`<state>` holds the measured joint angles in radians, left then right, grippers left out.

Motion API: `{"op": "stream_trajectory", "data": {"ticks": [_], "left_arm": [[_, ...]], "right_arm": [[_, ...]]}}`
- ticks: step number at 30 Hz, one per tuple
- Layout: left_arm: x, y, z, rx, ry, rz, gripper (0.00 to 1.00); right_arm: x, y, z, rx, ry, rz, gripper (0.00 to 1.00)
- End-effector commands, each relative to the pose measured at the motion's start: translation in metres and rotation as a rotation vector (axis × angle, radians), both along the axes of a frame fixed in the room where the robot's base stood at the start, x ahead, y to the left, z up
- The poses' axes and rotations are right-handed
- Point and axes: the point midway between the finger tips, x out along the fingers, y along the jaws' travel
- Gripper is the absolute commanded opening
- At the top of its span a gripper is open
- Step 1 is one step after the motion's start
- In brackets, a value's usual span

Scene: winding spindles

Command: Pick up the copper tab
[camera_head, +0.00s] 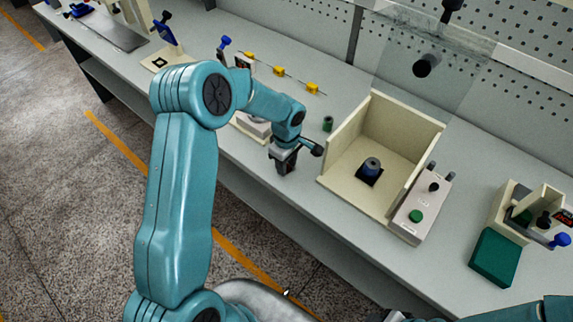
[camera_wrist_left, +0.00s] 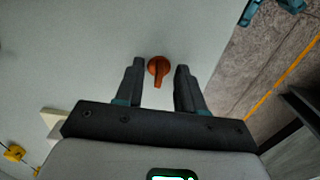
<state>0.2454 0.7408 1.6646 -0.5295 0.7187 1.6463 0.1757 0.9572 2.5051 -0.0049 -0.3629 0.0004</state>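The copper tab (camera_wrist_left: 159,69) shows in the left wrist view as a small orange-brown round piece with a short tail. It lies on the grey bench top (camera_wrist_left: 90,65), between and slightly beyond the fingertips of my left gripper (camera_wrist_left: 160,72). The fingers are apart with nothing between them touching the tab. In the head view my left gripper (camera_head: 284,165) points down over the bench, left of the cream box. The tab is hidden there behind the gripper. My right gripper is not in view; only part of a teal arm shows at the lower right.
An open cream box (camera_head: 337,143) holds a dark spindle (camera_head: 372,166). A control box with a green button (camera_head: 416,216) stands beside it. A small green cylinder (camera_head: 327,123) stands near the box. A dark green block (camera_head: 497,257) is at the right. The bench's front edge is close to my left gripper.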

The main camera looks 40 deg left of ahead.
Motion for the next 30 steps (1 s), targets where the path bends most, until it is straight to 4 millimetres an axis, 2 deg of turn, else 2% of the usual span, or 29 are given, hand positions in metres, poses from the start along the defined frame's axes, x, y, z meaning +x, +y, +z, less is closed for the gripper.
{"op": "stream_trajectory", "data": {"ticks": [4, 5, 6, 8, 17, 22, 26, 30], "left_arm": [[0.0, 0.0, 0.0, 0.0, 0.0, 0.0, 0.38], [0.0, 0.0, 0.0, 0.0, 0.0, 0.0, 0.32], [0.0, 0.0, 0.0, 0.0, 0.0, 0.0, 0.19], [0.0, 0.0, 0.0, 0.0, 0.0, 0.0, 0.0], [0.0, 0.0, 0.001, 0.0, 0.0, 0.0, 0.0], [0.0, 0.0, 0.011, 0.001, -0.001, 0.001, 0.0], [0.001, 0.0, 0.032, 0.001, -0.005, 0.001, 0.0], [0.001, 0.0, 0.068, 0.001, -0.008, 0.001, 0.0]], "right_arm": [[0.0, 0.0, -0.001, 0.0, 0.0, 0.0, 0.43], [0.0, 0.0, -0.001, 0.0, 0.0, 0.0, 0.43], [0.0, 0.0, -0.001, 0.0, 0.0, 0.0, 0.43], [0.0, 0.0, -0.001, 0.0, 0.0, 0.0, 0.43], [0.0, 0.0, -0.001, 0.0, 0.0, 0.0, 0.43], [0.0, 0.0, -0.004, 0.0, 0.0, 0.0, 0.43], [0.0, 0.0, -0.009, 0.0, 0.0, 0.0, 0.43], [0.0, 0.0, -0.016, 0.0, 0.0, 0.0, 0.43]]}}
